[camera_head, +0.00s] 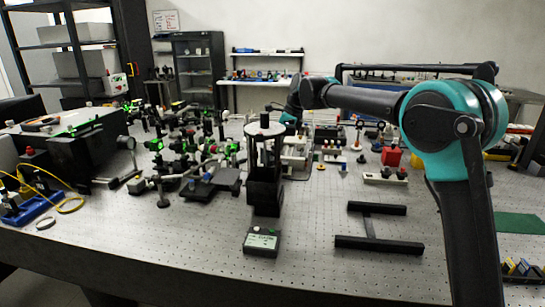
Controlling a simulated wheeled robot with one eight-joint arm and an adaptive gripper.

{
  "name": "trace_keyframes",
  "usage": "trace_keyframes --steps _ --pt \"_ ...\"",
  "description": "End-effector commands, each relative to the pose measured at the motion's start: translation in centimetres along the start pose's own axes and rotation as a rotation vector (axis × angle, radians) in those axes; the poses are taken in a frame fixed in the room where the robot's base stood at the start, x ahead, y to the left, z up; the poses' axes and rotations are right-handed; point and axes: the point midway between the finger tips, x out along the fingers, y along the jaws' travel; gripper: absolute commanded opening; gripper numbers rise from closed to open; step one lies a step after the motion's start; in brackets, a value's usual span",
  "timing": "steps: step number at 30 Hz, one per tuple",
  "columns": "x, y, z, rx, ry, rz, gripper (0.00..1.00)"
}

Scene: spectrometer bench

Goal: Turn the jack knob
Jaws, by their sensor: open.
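A black upright stand (264,190) with a pale round top plate (258,131) and a dark knob-like piece (264,120) on it stands near the middle of the bench. It may be the jack, but I cannot tell for sure which part is the jack knob. My arm reaches in from the right, and its end, with my gripper (276,107), is small and dark just behind and above the stand's top. My gripper is open, though its fingers are hard to make out. I see no contact with the knob-like piece, and cannot tell the gap.
A small box with a pale label (262,241) lies in front of the stand. A black H-shaped frame (370,227) lies to the right. Crowded optics with green lights (185,147) fill the left. The perforated bench's front middle (180,245) is clear.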

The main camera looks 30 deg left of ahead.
Motion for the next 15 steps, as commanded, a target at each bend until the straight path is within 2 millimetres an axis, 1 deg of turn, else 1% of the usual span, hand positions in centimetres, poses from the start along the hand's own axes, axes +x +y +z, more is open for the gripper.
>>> trace_keyframes --steps 1,6,9,12,15 --pt "-1.2 0.0 0.0 0.001 0.0 0.0 0.43" --pt "-4.7 -0.1 -0.1 0.001 0.0 0.0 0.43" --pt "-6.3 0.0 -0.1 0.001 0.0 0.0 0.43" --pt "-7.5 0.0 0.0 0.001 0.0 0.0 0.43" --pt "-8.2 0.0 0.0 0.0 0.0 0.0 0.43"
